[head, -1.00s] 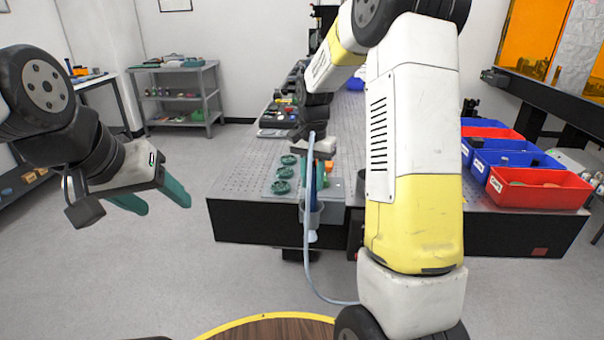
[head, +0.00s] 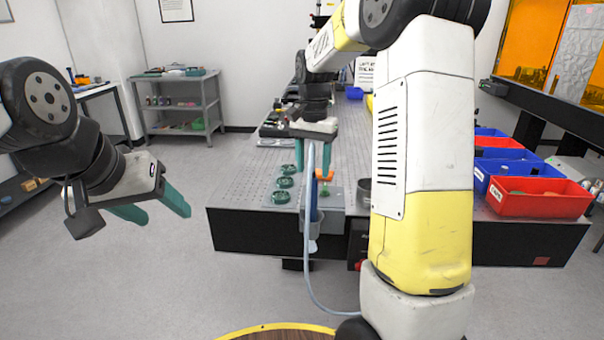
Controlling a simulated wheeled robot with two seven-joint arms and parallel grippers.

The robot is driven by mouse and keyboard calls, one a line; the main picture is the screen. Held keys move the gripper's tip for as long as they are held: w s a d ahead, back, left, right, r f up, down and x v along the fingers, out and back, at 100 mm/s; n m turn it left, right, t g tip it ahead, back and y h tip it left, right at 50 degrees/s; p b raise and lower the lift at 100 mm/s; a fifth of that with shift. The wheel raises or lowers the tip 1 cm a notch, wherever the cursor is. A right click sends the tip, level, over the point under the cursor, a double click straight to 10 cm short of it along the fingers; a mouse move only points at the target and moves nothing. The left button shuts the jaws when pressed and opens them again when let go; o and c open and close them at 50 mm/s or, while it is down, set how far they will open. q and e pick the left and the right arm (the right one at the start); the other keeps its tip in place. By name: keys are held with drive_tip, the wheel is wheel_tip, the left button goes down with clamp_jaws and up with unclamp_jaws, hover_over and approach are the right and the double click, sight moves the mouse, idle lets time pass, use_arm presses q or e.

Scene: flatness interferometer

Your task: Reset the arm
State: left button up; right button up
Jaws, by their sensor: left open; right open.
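My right arm (head: 425,150) reaches out over the perforated optical table (head: 255,185). Its gripper (head: 313,162) points down, open, with teal fingers apart above the front of the table. Below and close to it are an orange piece (head: 325,175) and a grey holder (head: 313,218) at the table's front edge; I cannot tell the exact gap. A pale hose (head: 308,265) hangs in front of the table. My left gripper (head: 158,208) is open and empty, over the floor left of the table, clear of everything.
Several green ring-shaped parts (head: 285,182) lie on a plate left of the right gripper. A dark grey cup (head: 364,192) stands by my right arm. Red bins (head: 540,205) and blue bins (head: 483,178) line the right side. A grey shelf (head: 180,105) stands back left; the floor left is free.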

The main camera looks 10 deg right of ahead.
drive_tip(key=shift+r, duration=0.2)
drive_tip(key=shift+r, duration=0.1)
drive_tip(key=s+a+r+n+t+y, duration=0.1)
drive_tip(key=s+r+n+t, duration=0.2)
drive_tip(key=s, duration=0.9)
drive_tip(key=s+a+r+n+t+y, duration=0.1)
drive_tip(key=s+r+n+t, duration=0.2)
drive_tip(key=s, duration=0.9)
drive_tip(key=shift+s+a+r+n, duration=0.15)
drive_tip(key=shift+s+r+n, duration=0.05)
drive_tip(key=shift+n, duration=0.6)
